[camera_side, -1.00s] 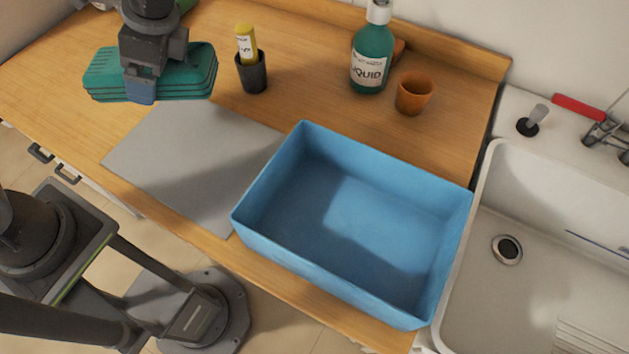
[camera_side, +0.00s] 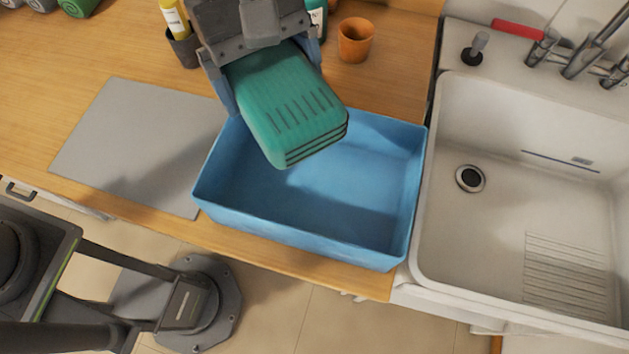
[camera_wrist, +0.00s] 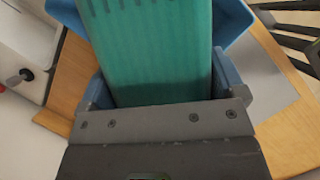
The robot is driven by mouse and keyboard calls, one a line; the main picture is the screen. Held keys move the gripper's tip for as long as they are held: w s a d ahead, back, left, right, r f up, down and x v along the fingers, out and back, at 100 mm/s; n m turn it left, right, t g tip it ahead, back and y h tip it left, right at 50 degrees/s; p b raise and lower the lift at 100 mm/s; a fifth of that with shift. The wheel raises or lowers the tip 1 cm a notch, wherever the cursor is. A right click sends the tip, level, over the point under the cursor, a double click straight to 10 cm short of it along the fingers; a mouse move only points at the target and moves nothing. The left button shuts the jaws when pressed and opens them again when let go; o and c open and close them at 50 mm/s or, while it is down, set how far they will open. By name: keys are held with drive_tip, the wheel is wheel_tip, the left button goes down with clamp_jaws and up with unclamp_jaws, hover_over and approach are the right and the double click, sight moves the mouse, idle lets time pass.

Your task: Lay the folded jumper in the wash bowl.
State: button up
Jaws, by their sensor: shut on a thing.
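The folded jumper is a teal, layered bundle (camera_side: 292,108) with dark stripes, held in my gripper (camera_side: 274,80). My gripper is shut on its sides, one blue finger on each side. In the side view the jumper hangs tilted above the back left part of the blue wash bowl (camera_side: 300,240), and it hides the bowl's back left rim. The bowl is rectangular and empty where I can see in. In the wrist view the jumper (camera_wrist: 155,50) fills the middle between the fingers, with parts of the blue bowl (camera_wrist: 232,22) beyond it.
A grey mat (camera_side: 140,145) lies left of the bowl. An orange cup (camera_side: 356,40), a dark holder (camera_side: 184,50) with a yellow tube (camera_side: 175,18) and a partly hidden green bottle (camera_side: 318,18) stand behind. The white sink (camera_side: 520,200) is at the right.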

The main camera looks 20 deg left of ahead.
sight(309, 90)
drive_tip(key=d+n, duration=0.1)
drive_tip(key=d, duration=0.1)
drive_tip(key=s+d+r+n+t, duration=0.1)
drive_tip(key=s+d+n, duration=0.1)
drive_tip(key=d, duration=0.1)
drive_tip(key=shift+s+d+r+n+h, duration=0.15)
drive_tip(key=shift+s+d+n+h, duration=0.15)
drive_tip(key=shift+h, duration=0.1)
drive_tip(key=shift+d, duration=0.15)
wheel_tip(309, 90, down, 18)
drive_tip(key=o, duration=0.8)
drive_tip(key=shift+o, duration=0.2)
drive_tip(key=v, duration=1.2)
drive_tip(key=shift+s, duration=0.2)
